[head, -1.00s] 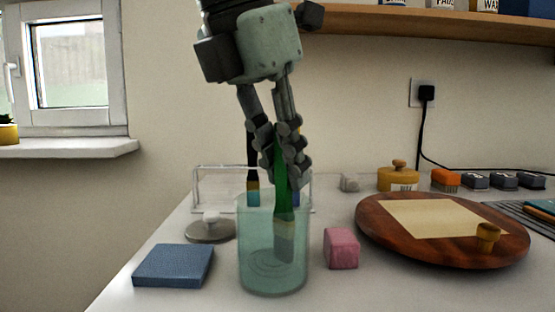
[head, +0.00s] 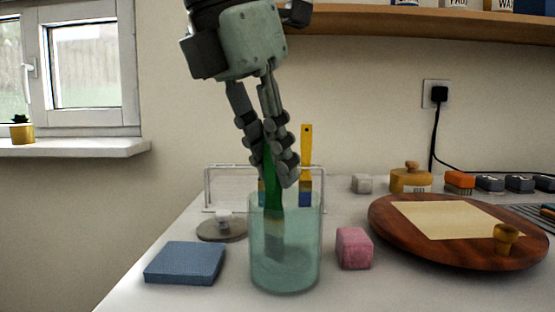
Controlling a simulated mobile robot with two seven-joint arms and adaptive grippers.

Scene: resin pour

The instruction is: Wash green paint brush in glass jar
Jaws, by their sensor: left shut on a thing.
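The green paint brush (head: 273,200) is held upright, slightly tilted, with its lower end inside the glass jar (head: 300,270). The jar is a clear greenish cylinder at the table's front middle. My left gripper (head: 273,165) is shut on the green brush's handle just above the jar's rim. The brush's bristles show blurred through the glass. My right gripper is not in view.
A blue sponge or pad (head: 185,263) lies left of the jar, and a pink block (head: 353,248) right of it. Behind stand a wire rack (head: 208,187) and a yellow brush (head: 306,160). A round wooden board (head: 390,240) with paper is at right.

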